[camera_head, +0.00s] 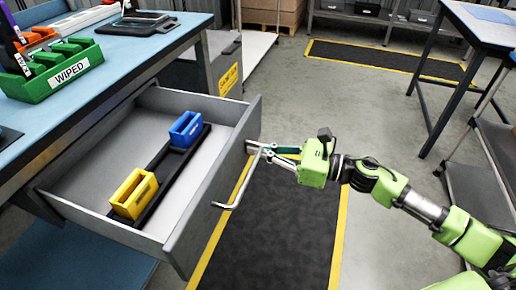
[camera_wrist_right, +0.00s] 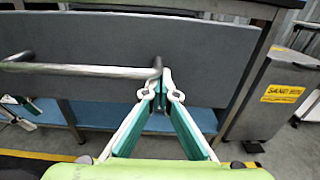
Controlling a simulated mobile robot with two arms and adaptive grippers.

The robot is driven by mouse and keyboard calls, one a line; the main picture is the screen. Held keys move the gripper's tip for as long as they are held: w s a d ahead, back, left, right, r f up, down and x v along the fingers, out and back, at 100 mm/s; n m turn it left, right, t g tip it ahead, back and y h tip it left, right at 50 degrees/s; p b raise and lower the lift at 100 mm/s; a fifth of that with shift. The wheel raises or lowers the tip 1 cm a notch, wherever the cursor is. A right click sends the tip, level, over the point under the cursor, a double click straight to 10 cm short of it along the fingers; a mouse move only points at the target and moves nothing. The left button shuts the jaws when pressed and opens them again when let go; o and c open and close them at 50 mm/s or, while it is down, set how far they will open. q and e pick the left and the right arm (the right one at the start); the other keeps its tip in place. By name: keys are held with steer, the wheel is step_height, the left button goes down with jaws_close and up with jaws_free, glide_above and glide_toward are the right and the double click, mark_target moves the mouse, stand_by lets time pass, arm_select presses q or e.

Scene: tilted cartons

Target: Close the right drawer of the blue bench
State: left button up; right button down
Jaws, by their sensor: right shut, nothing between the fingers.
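The right drawer (camera_head: 217,180) of the blue bench (camera_head: 120,62) is pulled well out in the head view. Its grey front also fills much of the right wrist view (camera_wrist_right: 225,55). A metal bar handle (camera_head: 238,188) runs along that front and also crosses the left of the wrist view (camera_wrist_right: 80,70). My right gripper (camera_head: 266,152) is shut and empty at the far end of the handle; in the wrist view its fingertips (camera_wrist_right: 160,82) lie close to the handle's right end. Contact cannot be told. White and teal parts at the wrist view's left edge look like my left gripper (camera_wrist_right: 22,108).
Inside the drawer, a yellow bin (camera_head: 133,193) and a blue bin (camera_head: 185,128) stand on a black strip. A green "WIPED" caddy (camera_head: 58,80) is on the bench top. A dark floor mat (camera_head: 280,225) lies in front. A second table (camera_head: 490,30) stands at right.

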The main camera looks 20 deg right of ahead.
mark_target(155, 136)
steer(key=shift+w+a, duration=0.1)
steer(key=p+x, duration=0.1)
steer(key=x, duration=1)
steer(key=shift+w+a+r, duration=0.1)
steer(key=shift+r, duration=0.05)
steer(key=b+x, duration=0.1)
steer(key=x, duration=0.7)
steer(key=b+x, duration=0.1)
steer(key=x, duration=0.8)
steer(key=shift+w+a+f, duration=0.1)
steer(key=shift+f, duration=0.15)
steer(key=shift+b+x, duration=0.35)
steer(key=shift+x, duration=0.6)
arm_select(q)
steer(key=w+t, duration=0.2)
steer(key=w, duration=0.4)
steer(key=shift+w+r+t+h, duration=0.25)
steer(key=shift+r+t+h, duration=0.05)
steer(key=shift+r, duration=0.05)
arm_select(e)
steer(key=shift+w+r, duration=0.1)
steer(key=shift+r, duration=0.1)
steer(key=shift+r, duration=0.1)
